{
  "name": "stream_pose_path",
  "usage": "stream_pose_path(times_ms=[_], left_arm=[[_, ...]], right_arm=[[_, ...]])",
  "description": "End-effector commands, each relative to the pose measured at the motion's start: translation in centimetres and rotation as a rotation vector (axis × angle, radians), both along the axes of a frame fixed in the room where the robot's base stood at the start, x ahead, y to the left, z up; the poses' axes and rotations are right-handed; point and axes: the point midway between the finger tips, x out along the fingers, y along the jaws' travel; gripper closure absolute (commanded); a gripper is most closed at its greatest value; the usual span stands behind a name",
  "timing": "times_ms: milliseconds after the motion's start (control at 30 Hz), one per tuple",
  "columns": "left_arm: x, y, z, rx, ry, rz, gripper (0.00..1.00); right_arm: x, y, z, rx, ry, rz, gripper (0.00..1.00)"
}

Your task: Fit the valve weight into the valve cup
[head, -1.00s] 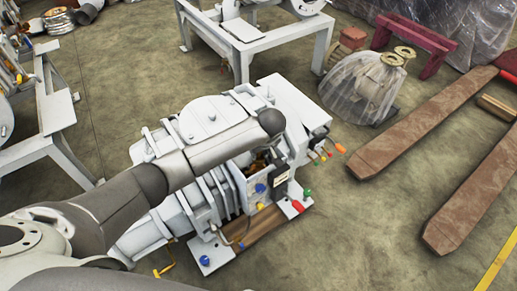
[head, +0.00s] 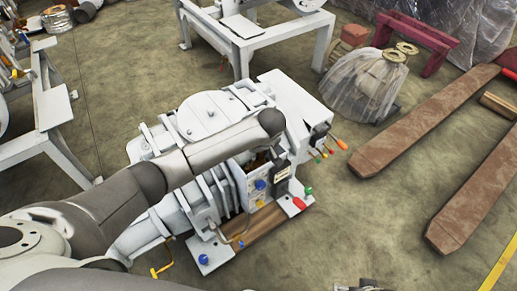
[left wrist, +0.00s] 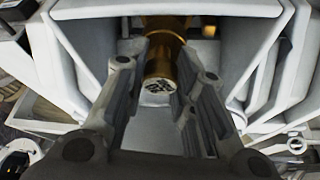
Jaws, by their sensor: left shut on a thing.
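A brass cylinder, which I take to be the valve weight (left wrist: 160,64), shows between the fingers of my left gripper (left wrist: 167,52) in the left wrist view. The gripper is shut on it, inside a white box-like opening of the vacuum pump. A wider brass part (left wrist: 166,22) lies just beyond the cylinder; I cannot tell whether this is the valve cup or whether they touch. In the head view my left arm reaches over the white pump (head: 212,115) and hides the gripper. A grey piece at the bottom edge may be my right gripper (head: 358,286), mostly cut off.
The pump has white walls close around my left fingers. Coloured handles (head: 325,150) stick out at its right side. A plastic-covered machine (head: 362,88) and brown pallet forks (head: 430,120) stand to the right. Bare floor lies in front and to the right.

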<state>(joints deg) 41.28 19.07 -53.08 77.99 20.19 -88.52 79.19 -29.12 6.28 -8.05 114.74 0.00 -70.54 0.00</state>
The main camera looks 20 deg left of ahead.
Motion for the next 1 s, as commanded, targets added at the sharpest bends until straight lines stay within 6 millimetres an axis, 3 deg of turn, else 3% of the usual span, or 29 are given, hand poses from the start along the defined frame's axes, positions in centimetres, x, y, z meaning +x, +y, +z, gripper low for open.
stream_pose_path(times_ms=[600, 1000], left_arm=[[0.0, 0.0, -1.5, 0.000, -0.002, 0.001, 1.00], [0.0, 0.0, -1.8, 0.000, -0.002, 0.001, 1.00]], right_arm=[[-0.2, -0.2, 6.0, 0.001, -0.032, -0.005, 0.22], [-0.5, -0.2, 7.6, 0.002, -0.040, -0.007, 0.22]])
